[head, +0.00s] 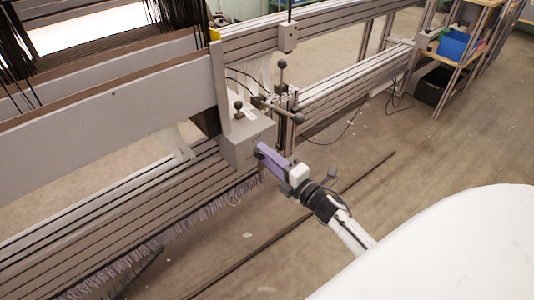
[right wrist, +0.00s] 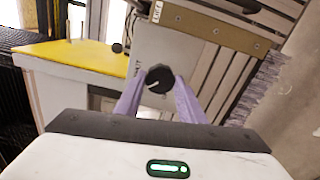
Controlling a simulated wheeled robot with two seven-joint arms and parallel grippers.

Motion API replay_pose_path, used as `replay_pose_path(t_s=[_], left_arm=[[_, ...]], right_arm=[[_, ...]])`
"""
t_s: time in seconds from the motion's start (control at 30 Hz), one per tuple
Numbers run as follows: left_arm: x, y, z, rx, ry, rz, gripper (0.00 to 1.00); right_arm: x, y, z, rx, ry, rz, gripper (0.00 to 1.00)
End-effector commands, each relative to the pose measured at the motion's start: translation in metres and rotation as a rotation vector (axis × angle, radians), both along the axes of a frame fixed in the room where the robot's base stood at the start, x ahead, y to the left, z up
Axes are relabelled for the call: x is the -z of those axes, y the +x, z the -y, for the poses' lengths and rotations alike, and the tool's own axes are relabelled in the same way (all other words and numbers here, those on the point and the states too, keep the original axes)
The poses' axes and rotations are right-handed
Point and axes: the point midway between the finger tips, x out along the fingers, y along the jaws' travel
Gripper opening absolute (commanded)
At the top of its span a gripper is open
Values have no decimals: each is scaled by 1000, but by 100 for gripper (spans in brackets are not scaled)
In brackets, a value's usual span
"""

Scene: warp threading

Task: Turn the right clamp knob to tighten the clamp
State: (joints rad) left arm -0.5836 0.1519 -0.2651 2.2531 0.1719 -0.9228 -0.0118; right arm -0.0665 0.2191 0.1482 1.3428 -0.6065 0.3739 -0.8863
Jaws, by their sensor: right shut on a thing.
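The right clamp knob (right wrist: 159,79) is a round black knob with a white pointer line, on the face of a grey clamp box (right wrist: 160,45). In the right wrist view it sits between the two purple fingertips of my right gripper (right wrist: 160,92), which is shut on it. In the head view my right gripper (head: 262,150) reaches the front of the grey box (head: 246,140), and its fingers hide the knob. My left gripper is not in view.
Black ball-ended levers (head: 299,118) stand on and beside the box. Long slotted grey beams (head: 345,85) run across the frame. A yellow surface (right wrist: 80,56) lies left of the knob. A shelf with blue bins (head: 455,46) stands far right. Open floor (head: 430,140) lies to the right.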

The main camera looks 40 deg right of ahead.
Motion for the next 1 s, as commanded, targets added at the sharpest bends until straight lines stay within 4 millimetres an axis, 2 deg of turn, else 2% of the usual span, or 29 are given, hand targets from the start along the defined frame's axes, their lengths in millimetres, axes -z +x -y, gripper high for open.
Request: replay_pose_path(t_s=[0.6,1.0], left_arm=[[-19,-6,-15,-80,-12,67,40],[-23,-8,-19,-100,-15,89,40]], right_arm=[[-2,0,0,1,542,-44,13],[-1,0,0,0,717,-57,13]])
